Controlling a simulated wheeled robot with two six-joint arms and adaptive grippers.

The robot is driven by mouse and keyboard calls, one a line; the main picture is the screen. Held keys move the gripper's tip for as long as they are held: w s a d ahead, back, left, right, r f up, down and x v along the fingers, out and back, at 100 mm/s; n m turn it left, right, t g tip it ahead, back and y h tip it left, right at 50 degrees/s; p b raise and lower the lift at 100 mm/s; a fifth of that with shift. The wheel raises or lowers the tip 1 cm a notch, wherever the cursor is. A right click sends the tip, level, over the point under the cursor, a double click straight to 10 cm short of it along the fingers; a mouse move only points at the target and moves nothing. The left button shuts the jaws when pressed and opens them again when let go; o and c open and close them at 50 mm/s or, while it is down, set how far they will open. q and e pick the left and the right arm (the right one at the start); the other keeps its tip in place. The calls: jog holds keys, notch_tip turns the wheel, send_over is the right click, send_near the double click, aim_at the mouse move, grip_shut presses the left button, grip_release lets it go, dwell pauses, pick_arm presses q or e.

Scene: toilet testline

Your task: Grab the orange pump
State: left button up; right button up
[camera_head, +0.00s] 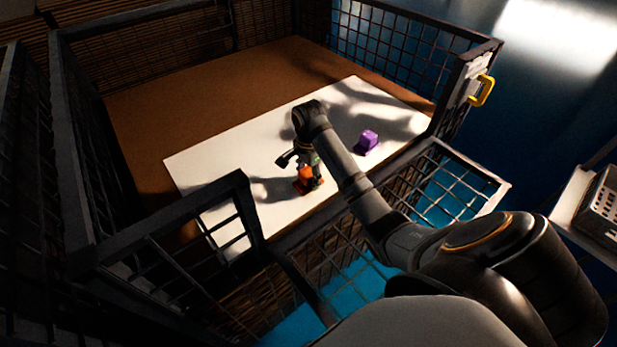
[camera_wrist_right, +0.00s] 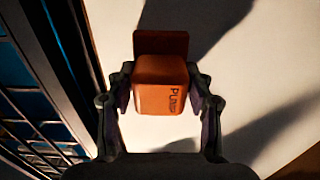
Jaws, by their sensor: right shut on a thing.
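The orange pump (camera_head: 305,174) is a small block with a flat plate at one side, at the white board's near part in the head view. In the right wrist view the orange pump (camera_wrist_right: 162,84) sits between the two fingers, with lettering on its face. My right gripper (camera_head: 312,178) reaches down over it and is shut on it, a finger touching each side. Whether the pump touches the board or is lifted I cannot tell. My left gripper is not in view.
A purple block (camera_head: 367,141) stands on the white board (camera_head: 240,158), right of the pump. Dark mesh cage walls (camera_head: 400,45) enclose the brown-floored box, with lower mesh panels (camera_head: 445,190) at the near side. A yellow handle (camera_head: 482,91) is at the right corner. A grey basket (camera_head: 600,205) is far right.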

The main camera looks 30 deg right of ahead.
aim_at(308, 170)
notch_tip(308, 170, up, 4)
jog(key=shift+f+p, duration=0.15)
jog(key=shift+p, duration=0.7)
jog(key=s+d+r+p, duration=0.5)
jog(key=s+d+r, duration=0.2)
jog(key=s+r, duration=0.2)
jog(key=s, duration=0.2)
jog(key=shift+s+d+r, duration=0.15)
jog(key=shift+s+d, duration=0.2)
jog(key=shift+s, duration=0.05)
